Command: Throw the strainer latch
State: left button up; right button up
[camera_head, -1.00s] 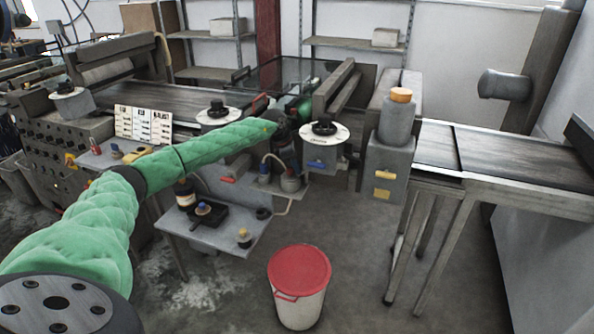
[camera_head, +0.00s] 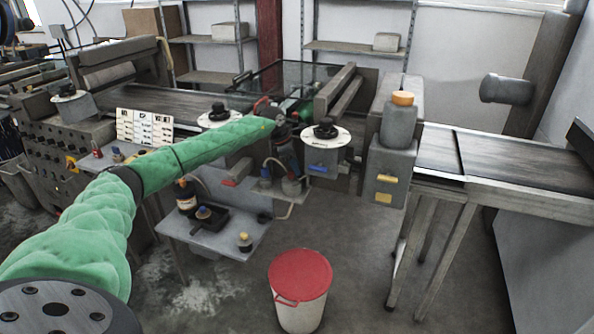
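My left arm, in a green sleeve, reaches from the lower left to the coating machine. My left gripper (camera_head: 288,146) is a dark shape at the arm's far end, beside the dial box with the blue handle. Its fingers are too small and dark to read. I cannot tell which part is the strainer latch. Small coloured handles show near there: a blue one (camera_head: 318,168), a red one (camera_head: 230,183) and a yellow one (camera_head: 387,179) on a grey box. No contact with any of them can be made out. My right gripper is not in view.
A white bucket with a red lid (camera_head: 300,272) stands on the floor in front. A small grey shelf (camera_head: 226,243) holds bottles and a black tray. A grey canister with an orange cap (camera_head: 398,122) stands right of the dials. A conveyor table (camera_head: 520,195) fills the right side.

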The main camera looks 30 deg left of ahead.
pick_arm(q)
jog(key=b+v, duration=0.1)
jog(key=v, duration=0.3)
jog(key=shift+s+a+r, duration=0.15)
jog(key=shift+a+r, duration=0.05)
jog(key=shift+r, duration=0.55)
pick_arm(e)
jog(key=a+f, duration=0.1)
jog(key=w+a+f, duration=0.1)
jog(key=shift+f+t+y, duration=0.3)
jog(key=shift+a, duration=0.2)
pick_arm(q)
jog(key=shift+a, duration=0.1)
